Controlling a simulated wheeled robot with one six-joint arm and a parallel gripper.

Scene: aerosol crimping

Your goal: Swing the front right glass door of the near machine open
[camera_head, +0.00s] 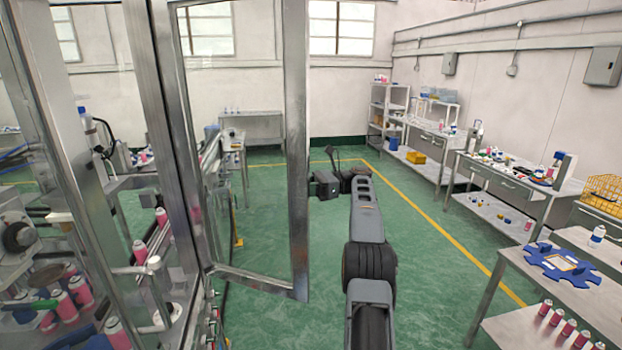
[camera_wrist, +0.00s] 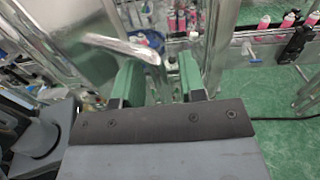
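The near machine (camera_head: 70,190) fills the left of the head view, with metal framing and clear panels. A metal-framed glass door (camera_head: 297,150) stands out from its front right side, at an angle to the machine, so it is swung open at least partly. In the wrist view, a shiny bent metal bar (camera_wrist: 122,45), seemingly the door handle, runs down toward the space between my green fingertips. My gripper (camera_wrist: 160,85) has its fingers apart, with a gap beside the bar; I cannot tell whether either touches it. In the head view my gripper (camera_head: 337,165) is right of the door's outer edge.
Pink cans (camera_head: 80,292) stand inside the machine. Green floor (camera_head: 265,200) is open beyond the door and to the right of my arm. A table with a blue fixture (camera_head: 560,262) stands at the right, and workbenches (camera_head: 525,180) line the right wall.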

